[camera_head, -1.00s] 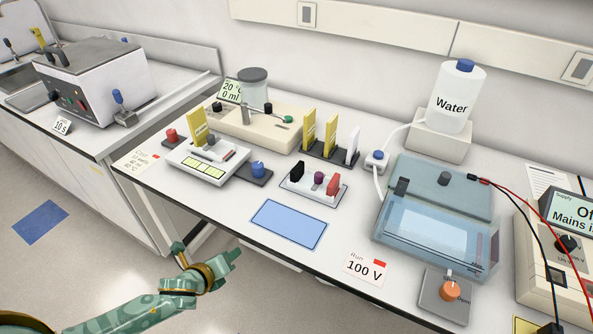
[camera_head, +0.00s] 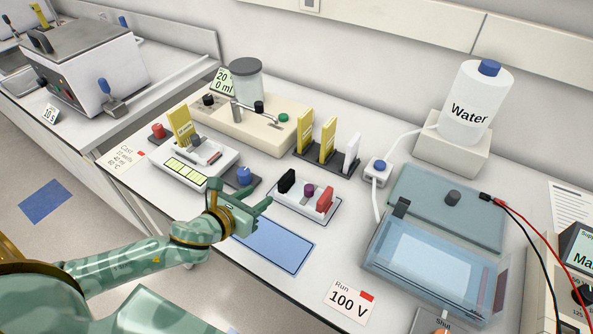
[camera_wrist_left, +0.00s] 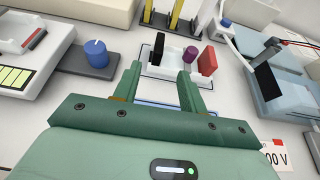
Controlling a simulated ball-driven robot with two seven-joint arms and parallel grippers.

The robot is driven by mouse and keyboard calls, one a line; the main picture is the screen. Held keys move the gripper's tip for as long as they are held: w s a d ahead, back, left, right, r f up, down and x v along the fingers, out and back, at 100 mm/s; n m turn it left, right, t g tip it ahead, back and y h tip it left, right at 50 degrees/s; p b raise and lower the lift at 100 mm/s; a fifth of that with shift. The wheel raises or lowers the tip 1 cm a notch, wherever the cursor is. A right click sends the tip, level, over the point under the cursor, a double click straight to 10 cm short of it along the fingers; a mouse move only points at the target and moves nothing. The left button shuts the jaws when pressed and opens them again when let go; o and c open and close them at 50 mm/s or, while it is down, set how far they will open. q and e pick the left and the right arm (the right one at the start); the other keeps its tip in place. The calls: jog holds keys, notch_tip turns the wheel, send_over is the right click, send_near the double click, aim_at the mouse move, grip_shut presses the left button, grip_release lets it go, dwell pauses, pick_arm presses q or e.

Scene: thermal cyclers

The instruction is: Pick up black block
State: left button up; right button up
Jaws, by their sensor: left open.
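The black block (camera_head: 286,181) stands upright at the left end of a small white tray (camera_head: 292,204), beside a purple piece (camera_head: 308,191) and a red block (camera_head: 325,200). My left gripper (camera_head: 262,205) is open and empty, just in front of the tray's left part. In the left wrist view the black block (camera_wrist_left: 158,48) stands ahead of the gap between the green fingers (camera_wrist_left: 158,78), apart from them. My right gripper is not in view.
A blue mat (camera_head: 275,246) lies in front of the tray. A blue knob (camera_head: 244,176) is to the left, near a white scale-like device (camera_head: 190,170). Yellow and white upright pieces (camera_head: 327,140) stand behind. A blue-tinted tank (camera_head: 425,260) is at right.

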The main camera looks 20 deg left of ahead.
aim_at(285, 177)
pick_arm(q)
jog(key=b+x, duration=0.1)
jog(key=x, duration=0.9)
jog(key=shift+w+b, duration=0.15)
jog(key=shift+b, duration=0.25)
jog(key=shift+w+d+f, duration=0.1)
jog(key=shift+w+f, duration=0.05)
jog(key=shift+w, duration=0.35)
jog(key=b+x, duration=0.1)
jog(key=x, duration=0.4)
jog(key=shift+s, duration=0.1)
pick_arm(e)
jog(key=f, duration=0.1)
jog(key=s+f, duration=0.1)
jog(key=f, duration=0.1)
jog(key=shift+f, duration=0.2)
pick_arm(q)
grip_shut()
